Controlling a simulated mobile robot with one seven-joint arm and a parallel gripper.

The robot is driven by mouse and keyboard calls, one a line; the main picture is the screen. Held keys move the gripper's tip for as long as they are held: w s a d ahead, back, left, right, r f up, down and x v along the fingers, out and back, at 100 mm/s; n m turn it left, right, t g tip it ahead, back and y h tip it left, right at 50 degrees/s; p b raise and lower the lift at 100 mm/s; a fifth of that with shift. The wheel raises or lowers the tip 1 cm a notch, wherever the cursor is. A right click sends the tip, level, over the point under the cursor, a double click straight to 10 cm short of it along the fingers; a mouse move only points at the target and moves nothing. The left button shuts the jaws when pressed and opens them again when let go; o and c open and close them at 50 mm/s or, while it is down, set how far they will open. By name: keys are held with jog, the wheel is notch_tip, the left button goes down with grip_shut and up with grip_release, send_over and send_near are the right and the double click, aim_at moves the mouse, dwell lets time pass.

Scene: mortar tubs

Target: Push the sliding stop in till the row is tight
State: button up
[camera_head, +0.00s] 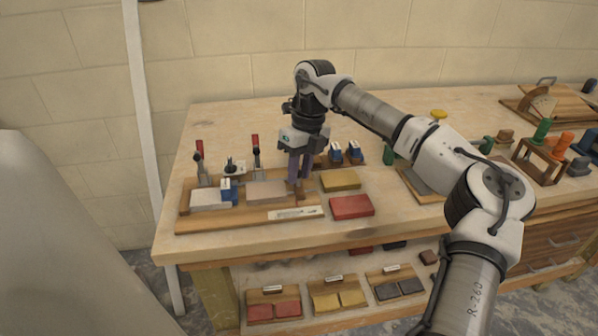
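A wooden tray (245,222) at the left front of the bench holds a row of flat pieces. A pale grey block (210,198) lies at the left, a blue piece (228,190) stands beside it, and a beige-grey block (266,193) lies to the right. A small brown wooden piece (300,193), seemingly the sliding stop, sits at the row's right end. My gripper (298,179) points down with its fingertips right at this piece, partly hiding it. I cannot tell whether it touches the piece, or whether the fingers are closed. Any gaps in the row are too small to judge.
Two red-handled clamps (256,150) stand behind the row. A yellow block (340,180) and a red block (351,206) lie right of the tray. Blue pieces (354,153) stand behind. A wooden rack (540,160) is far right. Coloured blocks sit in trays below (338,299).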

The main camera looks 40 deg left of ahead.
aim_at(279, 190)
jog(key=shift+s+f, duration=0.15)
jog(key=shift+f, duration=0.4)
jog(key=c, duration=0.5)
jog(key=s+a, duration=0.3)
jog(key=shift+s, duration=0.1)
jog(key=shift+c, duration=0.2)
jog(key=o, duration=0.5)
jog(key=shift+o, duration=0.2)
jog(key=shift+d+r, duration=0.1)
notch_tip(279, 190, up, 14)
jog(key=w, duration=0.2)
jog(key=shift+w+f+b, duration=0.25)
jog(key=shift+w+b, duration=0.05)
